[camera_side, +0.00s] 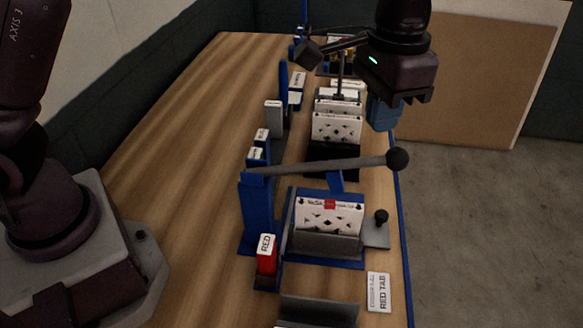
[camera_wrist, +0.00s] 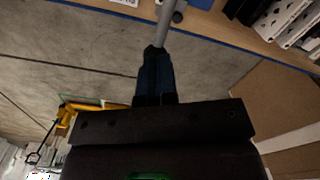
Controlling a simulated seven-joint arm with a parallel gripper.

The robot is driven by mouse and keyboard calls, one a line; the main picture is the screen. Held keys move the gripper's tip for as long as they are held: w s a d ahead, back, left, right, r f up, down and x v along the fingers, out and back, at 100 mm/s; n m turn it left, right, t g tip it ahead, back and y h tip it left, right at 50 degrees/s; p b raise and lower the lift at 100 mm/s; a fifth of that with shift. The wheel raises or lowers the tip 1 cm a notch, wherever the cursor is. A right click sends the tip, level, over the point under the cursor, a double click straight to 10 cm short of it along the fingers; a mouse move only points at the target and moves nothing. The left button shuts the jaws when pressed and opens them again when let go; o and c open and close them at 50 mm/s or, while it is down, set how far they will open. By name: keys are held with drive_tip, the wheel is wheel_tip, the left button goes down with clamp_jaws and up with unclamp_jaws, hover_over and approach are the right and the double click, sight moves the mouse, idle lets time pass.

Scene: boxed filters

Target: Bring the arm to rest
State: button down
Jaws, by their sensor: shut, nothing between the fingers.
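My gripper (camera_side: 383,122) hangs at the upper right in the side view, at the end of my dark wrist, above the bench's right edge. Its blue fingers are closed together and hold nothing that I can see. The closed fingertips (camera_wrist: 155,50) also show in the wrist view, with the grey floor behind them. A grey lever (camera_side: 325,165) with a black ball knob (camera_side: 398,160) reaches across the bench below my gripper in the side view. In the wrist view a grey rod (camera_wrist: 167,22) passes just beyond the fingertips; I cannot tell how far apart they are.
On the wooden bench (camera_side: 190,130), a blue fixture holds white boxed filters (camera_side: 328,214). A red block labelled RED (camera_side: 266,254) and a RED TAB card (camera_side: 379,292) are near the front. More filters (camera_side: 336,128) stand behind. A brown board (camera_side: 460,80) stands at the right.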

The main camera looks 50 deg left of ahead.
drive_tip(key=s+a+r+n+t, duration=0.2)
drive_tip(key=s+a+r, duration=0.1)
drive_tip(key=s+a, duration=0.7)
drive_tip(key=s+a+r+n+t, duration=0.1)
drive_tip(key=s+a+r+t, duration=0.2)
drive_tip(key=s+a, duration=0.7)
drive_tip(key=shift+s+a+r+n+t, duration=0.3)
drive_tip(key=shift+s+a+r+n, duration=0.1)
drive_tip(key=shift+s, duration=0.65)
